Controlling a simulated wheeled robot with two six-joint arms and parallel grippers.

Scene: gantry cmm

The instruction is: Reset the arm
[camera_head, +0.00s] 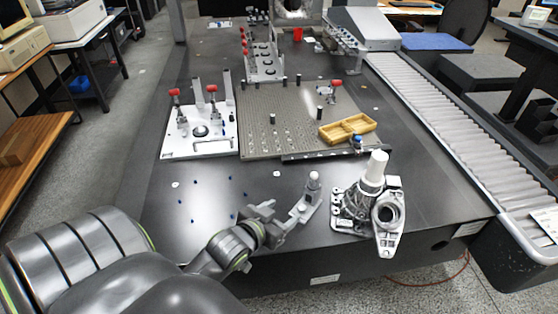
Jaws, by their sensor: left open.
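My left arm (125,262) comes in from the lower left and reaches over the front edge of the dark table (160,215). My left gripper (278,220) is open, near the front of the table. Nothing shows between its fingers. A small grey stand with a ball on top (308,200) is just right of the gripper; I cannot tell whether they touch. My right arm and right gripper are not in view.
A metal casting with a white cylinder (372,195) is right of the stand. A perforated plate (285,125) carries a yellow tray (347,129). A white fixture with red-knobbed clamps (199,135) is left of it. A roller conveyor (450,130) runs along the right.

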